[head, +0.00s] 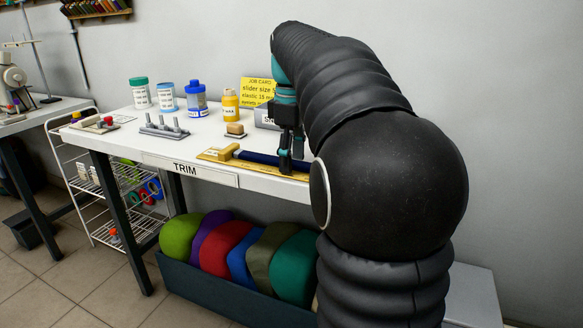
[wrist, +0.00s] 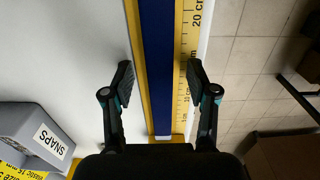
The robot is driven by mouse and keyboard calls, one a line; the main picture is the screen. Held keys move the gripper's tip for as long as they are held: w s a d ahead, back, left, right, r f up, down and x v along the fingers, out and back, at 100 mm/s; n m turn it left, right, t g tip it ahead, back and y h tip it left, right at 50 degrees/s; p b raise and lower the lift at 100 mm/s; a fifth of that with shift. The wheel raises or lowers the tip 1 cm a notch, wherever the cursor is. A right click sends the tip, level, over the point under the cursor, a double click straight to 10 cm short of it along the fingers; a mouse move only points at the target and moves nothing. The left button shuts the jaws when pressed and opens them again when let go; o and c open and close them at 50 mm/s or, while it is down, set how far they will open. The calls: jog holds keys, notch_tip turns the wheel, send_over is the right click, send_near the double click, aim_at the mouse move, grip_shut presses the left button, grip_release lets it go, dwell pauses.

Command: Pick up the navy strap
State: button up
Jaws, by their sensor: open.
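The navy strap (head: 259,157) lies along a yellow ruler board (head: 214,156) at the front edge of the white table. In the wrist view the navy strap (wrist: 157,65) runs up and down the middle, with the yellow board (wrist: 187,70) showing on both sides and centimetre marks on the right. My gripper (head: 292,162) is over the strap's right part in the head view. In the wrist view my gripper (wrist: 159,83) is open, with one finger on each side of the strap. The strap lies between the fingers and is not gripped. The strap's right end is hidden in the head view.
A grey SNAPS bin (wrist: 37,135) stands left in the wrist view. A wooden block (head: 236,130), yellow bottle (head: 230,104), blue bottle (head: 197,98) and rack with pegs (head: 164,130) stand on the table (head: 130,148). A yellow job card (head: 257,91) stands behind. The floor drops away past the front edge.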

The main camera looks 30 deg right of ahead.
grip_shut()
jog(key=shift+r, duration=0.1)
